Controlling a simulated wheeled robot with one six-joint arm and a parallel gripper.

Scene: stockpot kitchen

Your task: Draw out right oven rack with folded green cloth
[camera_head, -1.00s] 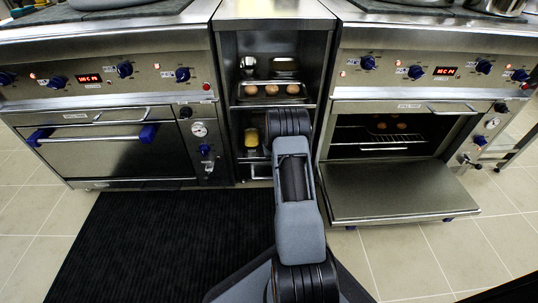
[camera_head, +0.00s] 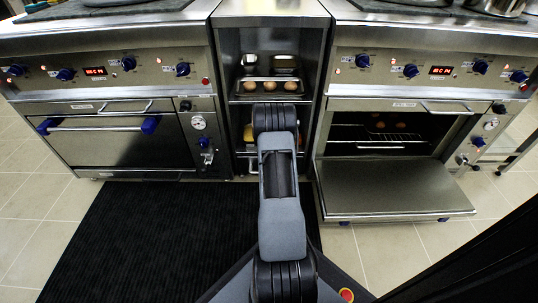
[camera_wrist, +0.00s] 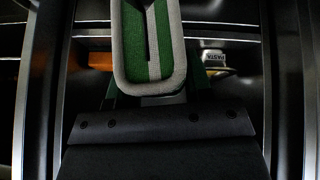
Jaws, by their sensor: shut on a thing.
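A folded green cloth (camera_wrist: 128,45) with a grey edge and a pale stripe fills the upper middle of the wrist view. My gripper (camera_wrist: 152,100) is shut on it; the fingertips are largely hidden by the cloth. In the head view my arm hides the gripper and cloth, in front of the open shelf unit between the ovens. The right oven stands with its door (camera_head: 395,188) folded down flat. Its wire rack (camera_head: 378,146) lies inside the dark opening, with round brown items (camera_head: 380,125) behind. My gripper is left of this oven, apart from the rack.
The shelf unit (camera_head: 229,80) holds a tray (camera_head: 270,97) of brown round items; the wrist view shows a "PASTA" label (camera_wrist: 215,57) and an orange thing (camera_wrist: 101,60). The left oven (camera_head: 110,145) is closed. A black mat (camera_head: 125,235) and tiled floor (camera_head: 420,245) lie in front.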

